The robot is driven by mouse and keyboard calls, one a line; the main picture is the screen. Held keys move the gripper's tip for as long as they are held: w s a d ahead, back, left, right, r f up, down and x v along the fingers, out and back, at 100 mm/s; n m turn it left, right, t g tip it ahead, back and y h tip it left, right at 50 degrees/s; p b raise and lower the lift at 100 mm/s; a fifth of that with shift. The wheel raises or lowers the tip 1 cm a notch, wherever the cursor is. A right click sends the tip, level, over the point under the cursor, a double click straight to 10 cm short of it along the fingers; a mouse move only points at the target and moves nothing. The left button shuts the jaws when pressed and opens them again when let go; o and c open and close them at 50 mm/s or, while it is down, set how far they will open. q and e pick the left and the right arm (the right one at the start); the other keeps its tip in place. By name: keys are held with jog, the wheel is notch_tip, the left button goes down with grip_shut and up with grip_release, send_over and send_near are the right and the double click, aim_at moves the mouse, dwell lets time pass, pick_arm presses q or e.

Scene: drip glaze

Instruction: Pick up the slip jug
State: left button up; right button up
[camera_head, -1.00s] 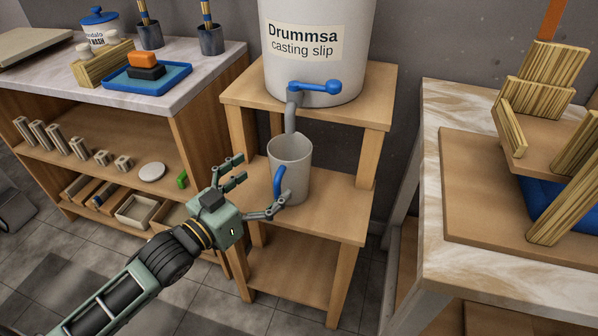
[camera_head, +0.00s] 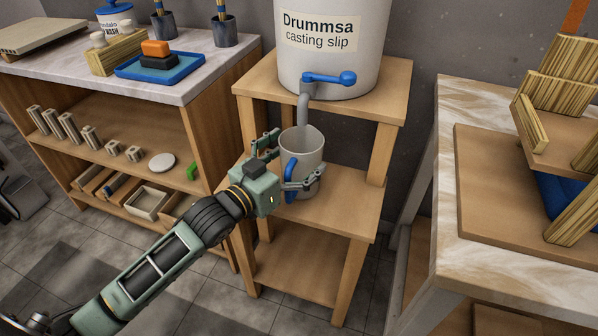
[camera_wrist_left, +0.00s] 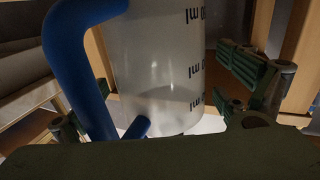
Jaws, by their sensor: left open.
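The slip jug (camera_head: 308,150) is a pale grey cup with a blue handle (camera_head: 291,176). It stands upright on the middle shelf of the wooden stand, below the spout of the casting slip barrel. My left gripper (camera_head: 294,164) is open, with its fingers on either side of the jug at the handle side. In the left wrist view the jug (camera_wrist_left: 160,65) fills the middle, with printed markings on its wall and the blue handle (camera_wrist_left: 68,60) at left. The fingers (camera_wrist_left: 250,75) show at both sides; contact cannot be told. My right gripper is not in view.
The barrel (camera_head: 330,65) with a blue tap (camera_head: 328,78) and grey spout (camera_head: 303,105) is above the jug. Stand legs (camera_head: 380,150) flank the shelf (camera_head: 340,205). A shelf unit (camera_head: 130,130) is at left, a marble-topped table (camera_head: 450,200) at right.

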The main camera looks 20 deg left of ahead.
pick_arm(q)
jog(key=c, duration=1.7)
jog(key=shift+r, duration=0.1)
jog(key=shift+c, duration=1.3)
jog(key=shift+r, duration=0.15)
